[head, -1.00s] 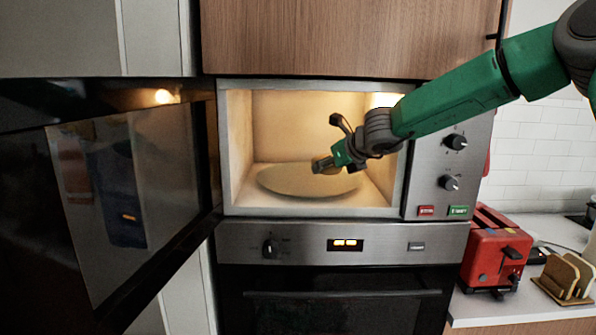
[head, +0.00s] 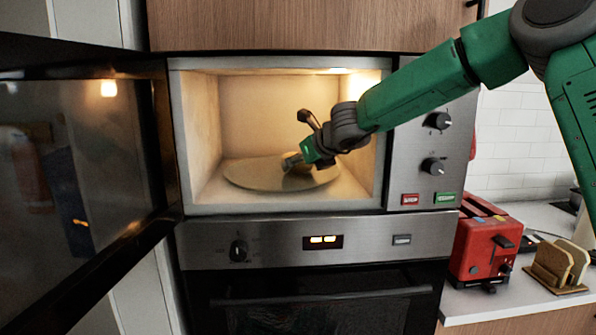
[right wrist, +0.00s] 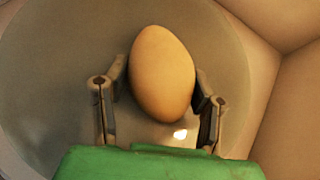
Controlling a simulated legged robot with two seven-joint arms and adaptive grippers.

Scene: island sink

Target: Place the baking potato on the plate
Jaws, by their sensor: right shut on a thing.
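The baking potato (right wrist: 163,73), a smooth tan oval, sits between the two fingers of my right gripper (right wrist: 162,98) in the right wrist view. In the head view my right gripper (head: 297,160) is inside the lit microwave, low over a round grey plate-like disc (head: 245,174) on its floor. The gripper is shut on the potato, which is small and mostly hidden there. The disc also shows behind the potato in the right wrist view (right wrist: 60,60). I cannot tell whether the potato touches it. No other plate is visible. My left gripper is not in view.
The microwave door (head: 80,190) stands open on the left. The microwave's side walls and control panel (head: 433,150) border the opening closely.

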